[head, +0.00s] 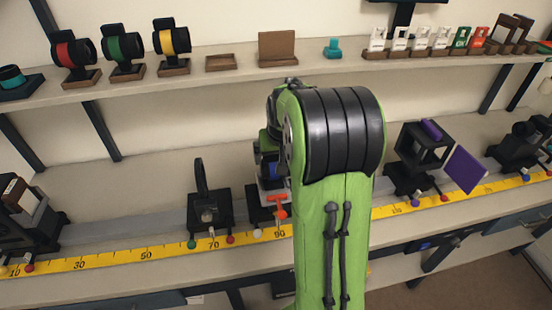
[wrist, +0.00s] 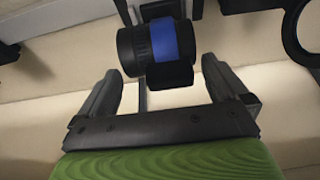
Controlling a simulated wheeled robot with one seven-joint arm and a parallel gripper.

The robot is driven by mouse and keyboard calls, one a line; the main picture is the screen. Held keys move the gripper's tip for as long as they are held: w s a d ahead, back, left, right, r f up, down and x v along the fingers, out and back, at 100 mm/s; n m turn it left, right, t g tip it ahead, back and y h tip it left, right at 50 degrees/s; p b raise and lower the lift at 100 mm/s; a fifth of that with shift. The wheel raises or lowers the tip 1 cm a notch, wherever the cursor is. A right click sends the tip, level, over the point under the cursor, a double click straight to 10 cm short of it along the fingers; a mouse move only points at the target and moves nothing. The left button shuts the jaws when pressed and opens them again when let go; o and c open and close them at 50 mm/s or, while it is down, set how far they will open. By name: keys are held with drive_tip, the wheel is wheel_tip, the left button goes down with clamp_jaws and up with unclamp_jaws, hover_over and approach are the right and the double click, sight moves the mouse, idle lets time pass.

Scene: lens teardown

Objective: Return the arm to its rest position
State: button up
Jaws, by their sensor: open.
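My green arm (head: 335,200) fills the middle of the head view and hides my gripper there. In the wrist view my gripper (wrist: 160,68) is open, with one dark finger at each side and nothing held between them. A black lens with a blue band (wrist: 172,42) stands just past the fingertips, roughly centred between them. I cannot tell how far off it is. In the head view a blue-banded part (head: 267,166) shows beside the left edge of my arm, partly covered by it.
A bench with a yellow scale (head: 146,255) carries a dark stand (head: 208,207) left of my arm and a black cage mount with a purple plate (head: 465,169) to the right. The upper shelf (head: 190,83) holds red-, green- and yellow-banded lenses and several small frames.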

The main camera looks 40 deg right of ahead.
drive_tip(key=p+v, duration=0.1)
drive_tip(key=v, duration=1)
drive_tip(key=shift+p, duration=0.4)
drive_tip(key=shift+r, duration=0.15)
drive_tip(key=s+a+r+n+t+y, duration=0.1)
drive_tip(key=s+a, duration=0.3)
drive_tip(key=a, duration=0.3)
drive_tip(key=s+a+r+n, duration=0.2)
drive_tip(key=s+a, duration=0.3)
drive_tip(key=a, duration=0.1)
drive_tip(key=s+a+f+n+y, duration=0.1)
drive_tip(key=s+a+f+n, duration=0.1)
drive_tip(key=s+a, duration=0.4)
drive_tip(key=s+f, duration=0.1)
drive_tip(key=s, duration=0.2)
drive_tip(key=shift+s+f, duration=0.15)
drive_tip(key=shift+s, duration=0.2)
